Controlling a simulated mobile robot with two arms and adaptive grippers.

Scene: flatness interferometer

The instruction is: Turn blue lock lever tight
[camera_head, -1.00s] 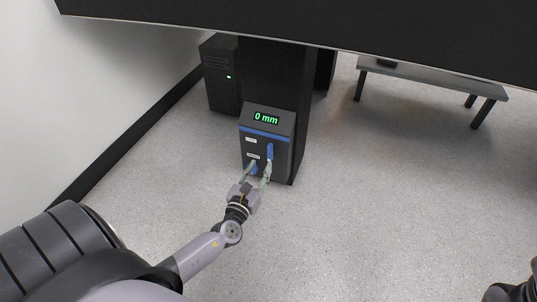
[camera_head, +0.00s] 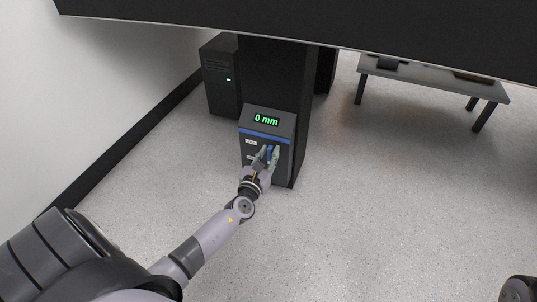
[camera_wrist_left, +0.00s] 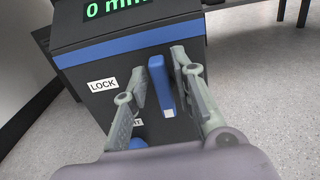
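The blue lock lever (camera_wrist_left: 161,84) hangs on the front of a dark control box (camera_wrist_left: 75,28), to the right of a white LOCK label (camera_wrist_left: 103,85). It also shows in the head view (camera_head: 269,152). My left gripper (camera_wrist_left: 165,90) is open, with one finger on each side of the lever; I cannot tell whether either finger touches it. A second blue part (camera_wrist_left: 137,143) shows low on the box, mostly hidden by my gripper. My right gripper is not clearly in view; only a dark piece of my right arm shows at the lower right of the head view.
The box's display (camera_head: 266,121) reads 0 mm. The box is on a dark column (camera_head: 272,75). A black cabinet (camera_head: 218,75) stands to its left by the wall, and a grey bench (camera_head: 430,77) stands at the back right. The floor to the right is clear.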

